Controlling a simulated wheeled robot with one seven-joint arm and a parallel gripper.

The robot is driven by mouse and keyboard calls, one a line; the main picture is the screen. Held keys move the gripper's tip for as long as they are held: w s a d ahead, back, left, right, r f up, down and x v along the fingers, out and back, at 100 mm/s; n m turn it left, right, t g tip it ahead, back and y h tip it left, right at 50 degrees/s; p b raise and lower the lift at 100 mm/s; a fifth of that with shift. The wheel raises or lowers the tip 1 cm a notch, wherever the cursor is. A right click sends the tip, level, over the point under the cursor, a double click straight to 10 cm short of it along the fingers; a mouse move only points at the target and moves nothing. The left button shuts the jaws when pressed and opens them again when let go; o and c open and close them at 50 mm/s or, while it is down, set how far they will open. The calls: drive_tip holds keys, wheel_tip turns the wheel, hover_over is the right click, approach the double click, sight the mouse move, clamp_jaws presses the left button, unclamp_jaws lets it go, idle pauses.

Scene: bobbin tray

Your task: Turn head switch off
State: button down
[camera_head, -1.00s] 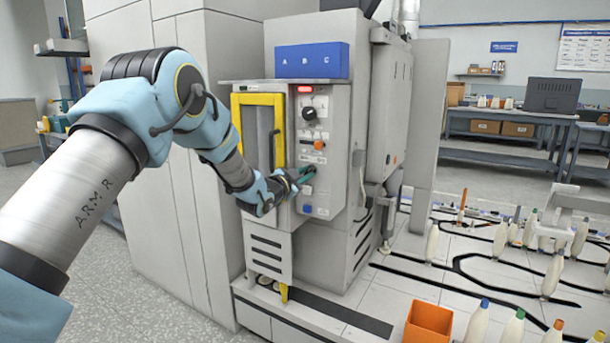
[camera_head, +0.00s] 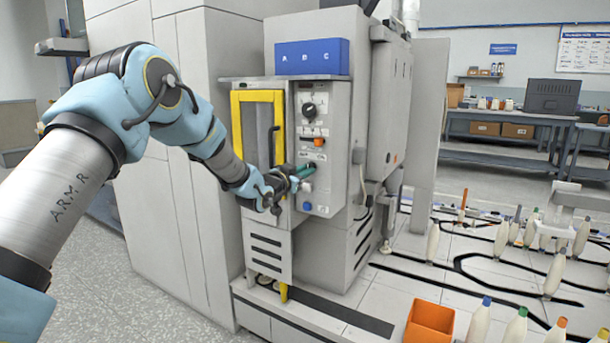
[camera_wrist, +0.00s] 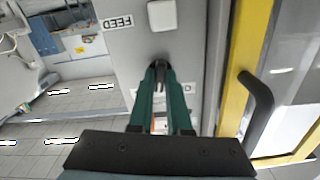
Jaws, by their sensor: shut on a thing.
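The control panel (camera_head: 322,130) is a grey upright face on the machine. My gripper (camera_head: 308,170) reaches its lower middle from the left. In the wrist view my gripper's green fingers (camera_wrist: 160,80) close around a small dark switch (camera_wrist: 160,66) on the panel. The fingers hide most of it, and its label cannot be read. A plate reading FEED (camera_wrist: 116,23) appears upside down beside it. Above my gripper in the head view are a black rotary knob (camera_head: 309,111) and an orange button (camera_head: 319,142). A blue button (camera_head: 306,206) sits below.
A yellow-framed door (camera_head: 237,120) with a dark handle (camera_wrist: 258,105) stands close beside my gripper. An orange bin (camera_head: 430,322) and several bobbins stand on the floor plates at right.

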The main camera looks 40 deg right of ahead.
drive_tip(key=n+b, duration=0.1)
drive_tip(key=n, duration=0.9)
drive_tip(key=shift+n, duration=0.4)
idle(0.4)
drive_tip(key=c, duration=0.9)
unclamp_jaws()
drive_tip(key=shift+o, duration=0.2)
drive_tip(key=shift+a, duration=0.15)
drive_tip(key=v, duration=1)
drive_tip(key=shift+a+b, duration=0.25)
drive_tip(key=shift+b, duration=0.1)
